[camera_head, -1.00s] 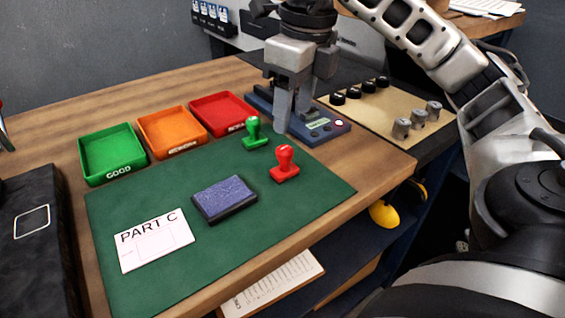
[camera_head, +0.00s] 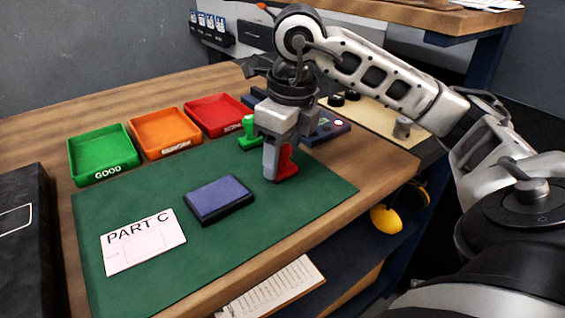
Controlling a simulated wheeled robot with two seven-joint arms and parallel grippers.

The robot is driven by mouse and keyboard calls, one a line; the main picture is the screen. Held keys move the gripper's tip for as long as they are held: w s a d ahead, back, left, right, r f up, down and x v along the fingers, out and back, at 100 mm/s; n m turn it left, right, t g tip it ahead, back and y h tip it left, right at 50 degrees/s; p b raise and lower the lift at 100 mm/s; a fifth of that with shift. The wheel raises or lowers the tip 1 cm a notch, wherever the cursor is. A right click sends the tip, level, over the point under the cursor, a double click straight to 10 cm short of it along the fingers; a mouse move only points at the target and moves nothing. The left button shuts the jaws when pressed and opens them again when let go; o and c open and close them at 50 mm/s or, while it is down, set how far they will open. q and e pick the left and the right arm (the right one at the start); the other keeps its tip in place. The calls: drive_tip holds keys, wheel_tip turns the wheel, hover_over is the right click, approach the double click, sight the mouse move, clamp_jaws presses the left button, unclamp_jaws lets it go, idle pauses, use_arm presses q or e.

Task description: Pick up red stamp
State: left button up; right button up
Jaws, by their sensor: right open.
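The red stamp (camera_head: 287,165) stands upright on the green mat (camera_head: 205,250), near its right end. My right gripper (camera_head: 272,172) is open and lowered over the stamp from above. One finger shows in front of the stamp and hides part of its handle and base. The other finger is hidden, so I cannot tell whether either finger touches the stamp. My left gripper is not in view.
A green stamp (camera_head: 249,135) stands close behind my right gripper. The blue ink pad (camera_head: 219,199) and the PART C card (camera_head: 143,242) lie to the left on the mat. Green (camera_head: 104,174), orange (camera_head: 166,149) and red (camera_head: 213,116) trays line the back.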

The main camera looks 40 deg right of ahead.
drive_tip(key=c, duration=1.1)
drive_tip(key=shift+o, duration=0.2)
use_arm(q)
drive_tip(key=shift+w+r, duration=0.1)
use_arm(e)
drive_tip(key=shift+r, duration=0.15)
drive_tip(key=shift+r, duration=0.2)
drive_tip(key=r+p, duration=0.1)
drive_tip(key=r, duration=0.2)
drive_tip(key=shift+s+a+r, duration=0.1)
drive_tip(key=shift+s+r, duration=0.1)
use_arm(q)
drive_tip(key=p, duration=0.2)
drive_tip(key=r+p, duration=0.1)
drive_tip(key=p, duration=0.1)
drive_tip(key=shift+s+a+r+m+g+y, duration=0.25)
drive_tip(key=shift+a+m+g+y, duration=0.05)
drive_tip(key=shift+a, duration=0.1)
use_arm(e)
drive_tip(key=s+a+r, duration=0.5)
drive_tip(key=s+r, duration=0.4)
drive_tip(key=s, duration=0.3)
drive_tip(key=shift+s+a, duration=0.2)
drive_tip(key=shift+a, duration=0.2)
drive_tip(key=shift+o, duration=0.4)
